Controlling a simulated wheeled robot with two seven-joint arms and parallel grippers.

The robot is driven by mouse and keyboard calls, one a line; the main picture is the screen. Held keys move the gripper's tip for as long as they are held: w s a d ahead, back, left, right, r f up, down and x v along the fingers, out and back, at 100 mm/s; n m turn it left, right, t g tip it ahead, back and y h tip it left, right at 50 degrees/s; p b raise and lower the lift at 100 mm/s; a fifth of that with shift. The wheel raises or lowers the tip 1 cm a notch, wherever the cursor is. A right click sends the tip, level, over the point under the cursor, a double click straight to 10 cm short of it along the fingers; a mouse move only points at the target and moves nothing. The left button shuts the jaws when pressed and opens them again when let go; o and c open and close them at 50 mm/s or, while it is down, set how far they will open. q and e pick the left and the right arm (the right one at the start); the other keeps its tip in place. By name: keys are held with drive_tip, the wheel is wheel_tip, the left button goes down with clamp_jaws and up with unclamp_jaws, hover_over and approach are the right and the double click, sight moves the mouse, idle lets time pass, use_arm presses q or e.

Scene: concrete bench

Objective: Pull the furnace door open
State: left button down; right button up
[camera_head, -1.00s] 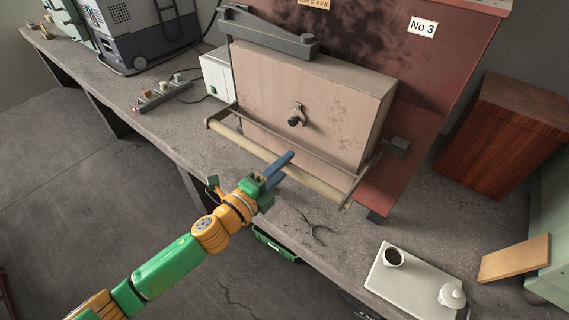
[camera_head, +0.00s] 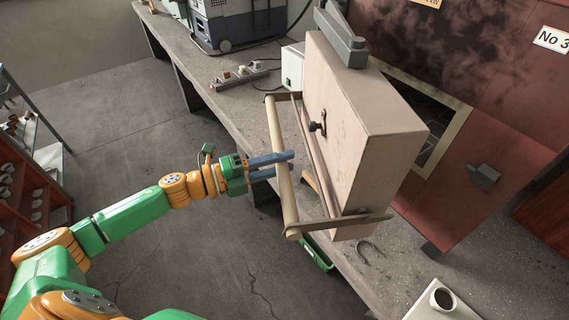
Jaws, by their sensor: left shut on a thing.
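The furnace door (camera_head: 360,110) is a thick beige block, swung out from the red furnace body (camera_head: 490,90) on a grey hinge arm (camera_head: 343,38) at its upper left. The dark furnace opening (camera_head: 432,125) with a pale frame shows behind its right side. A long wooden handle bar (camera_head: 275,135) runs along the door's front on metal brackets. My left gripper (camera_head: 284,165) is shut on the handle bar near its middle, with blue fingers on it. A black knob (camera_head: 317,127) sits on the door face. My right gripper is not in view.
A grey latch block (camera_head: 484,176) is on the furnace's right side. A power strip (camera_head: 238,78) and a white box (camera_head: 293,66) stand on the bench at the left. A tray with a cup (camera_head: 443,298) is at the lower right. Tongs (camera_head: 369,249) lie below the door.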

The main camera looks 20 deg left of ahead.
use_arm(q)
drive_tip(key=c, duration=0.8)
unclamp_jaws()
drive_tip(key=shift+r, duration=0.1)
drive_tip(key=shift+o, duration=1)
drive_tip(key=shift+w, duration=0.15)
drive_tip(key=shift+s+a+f+b, duration=0.25)
drive_tip(key=shift+a+f+b, duration=0.05)
drive_tip(key=v, duration=0.6)
drive_tip(key=shift+r, duration=0.2)
drive_tip(key=shift+a, duration=0.1)
